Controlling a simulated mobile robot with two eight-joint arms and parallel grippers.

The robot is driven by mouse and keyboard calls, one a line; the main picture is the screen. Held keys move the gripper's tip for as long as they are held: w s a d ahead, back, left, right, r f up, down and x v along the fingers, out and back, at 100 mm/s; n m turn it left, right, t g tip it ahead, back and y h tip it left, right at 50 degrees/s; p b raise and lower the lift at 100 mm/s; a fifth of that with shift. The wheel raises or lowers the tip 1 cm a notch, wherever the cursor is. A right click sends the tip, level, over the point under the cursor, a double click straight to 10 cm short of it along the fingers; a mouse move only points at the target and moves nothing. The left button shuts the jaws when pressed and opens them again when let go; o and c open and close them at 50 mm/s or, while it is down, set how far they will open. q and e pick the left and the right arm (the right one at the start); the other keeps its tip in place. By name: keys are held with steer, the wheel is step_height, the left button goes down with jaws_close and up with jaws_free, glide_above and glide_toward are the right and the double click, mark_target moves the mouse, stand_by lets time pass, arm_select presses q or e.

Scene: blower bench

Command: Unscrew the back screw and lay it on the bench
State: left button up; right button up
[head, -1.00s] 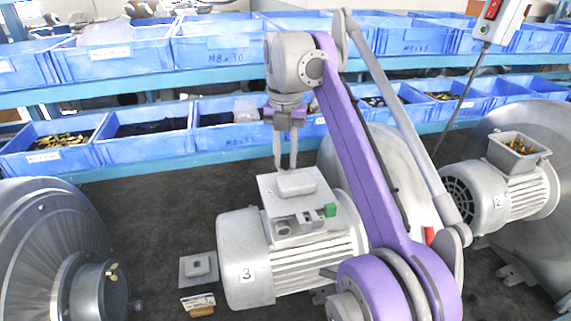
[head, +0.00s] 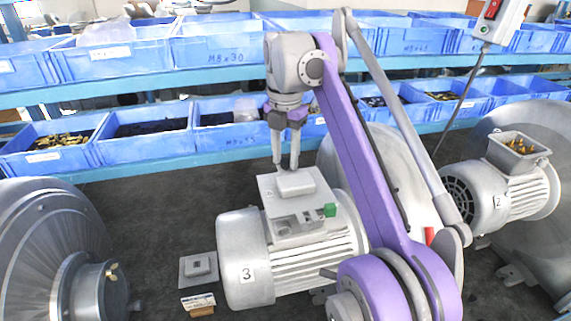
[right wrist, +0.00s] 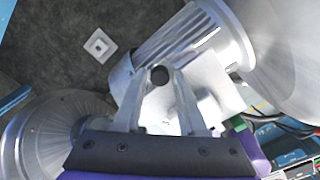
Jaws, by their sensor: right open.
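The grey motor labelled 3 (head: 247,272) lies on the dark bench with a terminal box (head: 283,228) on top. A pale raised block (head: 297,182) is on the box, and a green part (head: 330,210) is at its right. My right gripper (head: 285,166) points down over the back of the box, open, its two fingers apart. In the right wrist view a dark round spot (right wrist: 160,75) shows between the fingertips (right wrist: 158,76); I cannot tell whether it is the back screw's head or a hole. No screw is clearly visible in the head view. My left gripper is out of view.
A small grey square plate (head: 198,268) and a card on a small block (head: 198,303) lie left of the motor. Motor 2 (head: 497,203) with an open box stands at right, a large round housing (head: 45,255) at left. Blue bins (head: 150,150) line the back.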

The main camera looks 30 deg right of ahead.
steer(key=m, duration=1.5)
steer(key=shift+m, duration=0.4)
steer(key=m, duration=0.5)
